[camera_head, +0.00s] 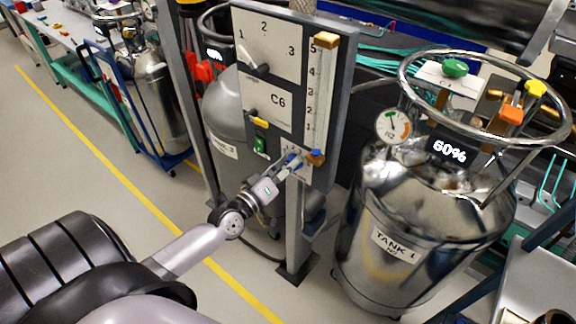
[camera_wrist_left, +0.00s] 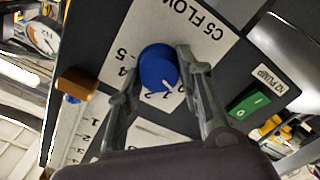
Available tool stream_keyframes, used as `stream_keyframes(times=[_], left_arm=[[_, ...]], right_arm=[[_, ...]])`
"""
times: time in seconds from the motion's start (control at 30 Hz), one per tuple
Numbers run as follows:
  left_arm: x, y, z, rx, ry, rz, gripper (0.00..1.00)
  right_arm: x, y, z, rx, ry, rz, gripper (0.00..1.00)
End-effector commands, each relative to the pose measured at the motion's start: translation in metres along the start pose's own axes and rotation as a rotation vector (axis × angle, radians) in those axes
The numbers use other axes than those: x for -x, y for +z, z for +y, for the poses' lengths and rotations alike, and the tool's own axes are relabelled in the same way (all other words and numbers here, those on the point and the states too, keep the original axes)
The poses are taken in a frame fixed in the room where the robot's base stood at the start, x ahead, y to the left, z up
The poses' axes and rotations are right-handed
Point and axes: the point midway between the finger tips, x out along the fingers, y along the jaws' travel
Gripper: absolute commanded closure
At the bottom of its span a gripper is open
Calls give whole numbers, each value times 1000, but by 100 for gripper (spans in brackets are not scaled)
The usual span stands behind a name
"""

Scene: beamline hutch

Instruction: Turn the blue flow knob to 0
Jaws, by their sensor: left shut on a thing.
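The blue flow knob (camera_wrist_left: 158,66) sits on a white plate marked "C5 FLOW" (camera_wrist_left: 172,25) in the left wrist view. Numerals ring it, and a white pointer mark on the knob points to the lower right, near the small numbers 0 and 1; the exact reading is hard to tell. My left gripper (camera_wrist_left: 160,82) has one finger on each side of the knob and is shut on it. In the head view, my left gripper (camera_head: 283,170) reaches the bottom of the panel, hiding much of the knob (camera_head: 292,159). My right gripper is not in view.
The grey panel (camera_head: 343,115) also carries a selector dial (camera_head: 255,67), a "C6" plate (camera_head: 278,102), a green switch (camera_head: 260,146) and a scale with an orange block (camera_head: 325,40). A steel tank (camera_head: 425,225) reading 60% stands right.

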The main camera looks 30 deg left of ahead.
Motion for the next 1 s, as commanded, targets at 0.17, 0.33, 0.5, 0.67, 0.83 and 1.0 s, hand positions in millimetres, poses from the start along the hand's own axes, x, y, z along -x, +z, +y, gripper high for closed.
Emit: stream_keyframes(times=[0.17, 0.33, 0.5, 0.67, 0.83, 1.0], left_arm=[[0, -1, 0, 5, 0, 2, 94], [0, -1, 0, 4, 0, 2, 62], [0, 0, 0, 3, 0, 1, 50], [0, 0, 0, 2, 0, 1, 46], [0, 0, 0, 2, 0, 1, 46], [11, 0, 0, 0, -1, -1, 46]], right_arm=[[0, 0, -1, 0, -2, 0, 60], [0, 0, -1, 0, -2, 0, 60], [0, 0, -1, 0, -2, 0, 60], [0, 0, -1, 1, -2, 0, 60], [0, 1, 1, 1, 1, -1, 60], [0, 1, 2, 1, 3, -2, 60]])
